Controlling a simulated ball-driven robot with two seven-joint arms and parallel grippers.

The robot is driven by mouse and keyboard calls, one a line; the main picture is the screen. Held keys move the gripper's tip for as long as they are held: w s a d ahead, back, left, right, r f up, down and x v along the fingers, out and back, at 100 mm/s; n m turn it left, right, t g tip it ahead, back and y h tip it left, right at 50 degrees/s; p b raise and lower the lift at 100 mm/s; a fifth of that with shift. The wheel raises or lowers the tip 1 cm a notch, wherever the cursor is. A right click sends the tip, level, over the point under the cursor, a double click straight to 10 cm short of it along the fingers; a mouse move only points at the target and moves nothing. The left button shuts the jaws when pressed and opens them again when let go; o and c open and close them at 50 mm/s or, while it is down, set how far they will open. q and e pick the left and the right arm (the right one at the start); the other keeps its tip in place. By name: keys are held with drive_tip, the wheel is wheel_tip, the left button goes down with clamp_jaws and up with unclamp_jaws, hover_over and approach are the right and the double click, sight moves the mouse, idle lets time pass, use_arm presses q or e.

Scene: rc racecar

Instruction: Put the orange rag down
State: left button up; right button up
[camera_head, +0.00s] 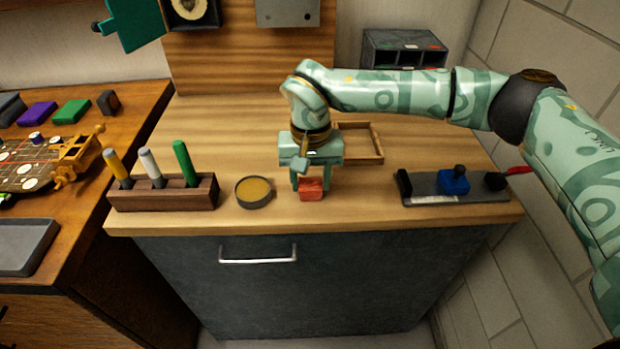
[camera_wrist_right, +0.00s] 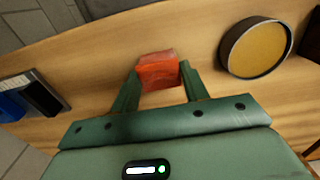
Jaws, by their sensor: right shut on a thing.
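The orange rag (camera_head: 311,189) shows as a small red-orange block near the front edge of the wooden worktop. My right gripper (camera_head: 310,184) points down over it, with its two fingers on either side of it. In the right wrist view the rag (camera_wrist_right: 158,72) sits between the fingertips of the right gripper (camera_wrist_right: 160,84), which is shut on it. I cannot tell whether the rag touches the worktop. My left gripper is in neither view.
A round tin (camera_head: 254,192) stands just left of the rag. A wooden holder (camera_head: 165,195) with several coloured tools is further left. A grey tray (camera_head: 430,188) with a blue item is at right. A shallow wooden tray (camera_head: 378,146) lies behind my gripper.

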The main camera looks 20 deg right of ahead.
sight(310, 184)
drive_tip(key=shift+f, duration=0.1)
drive_tip(key=o, duration=0.9)
wheel_tip(310, 184, up, 12)
drive_tip(key=p, duration=0.3)
drive_tip(key=shift+r, duration=0.2)
drive_tip(key=shift+s+f, duration=0.1)
